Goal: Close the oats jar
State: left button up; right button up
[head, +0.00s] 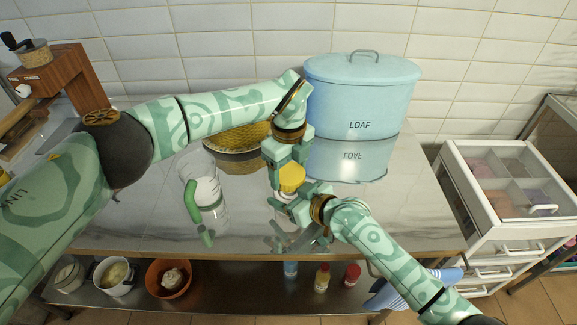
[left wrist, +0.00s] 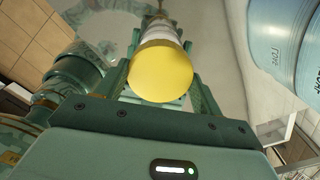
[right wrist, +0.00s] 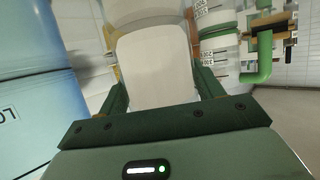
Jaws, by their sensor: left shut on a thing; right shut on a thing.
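My left gripper (head: 287,172) reaches down from above and is shut on the lid. My right gripper (head: 300,195) comes from the front right and is shut on the jar's body. I cannot tell whether the lid is fully seated.
A clear measuring jug (head: 205,193) with a green handle stands left of the jar. A woven basket (head: 235,150) and a blue LOAF bin (head: 360,95) stand behind. A white drawer unit (head: 505,195) is right. Several bowls and bottles are on the shelf (head: 230,290) below.

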pick_arm(q)
jog(key=shift+f, duration=0.55)
dwell(0.4)
pick_arm(e)
jog(key=c, duration=0.5)
pick_arm(q)
jog(key=m, duration=0.4)
jog(key=shift+m, duration=0.4)
jog(key=m, duration=0.5)
jog(key=o, duration=0.9)
jog(key=shift+o, duration=0.2)
jog(key=shift+r, duration=2.25)
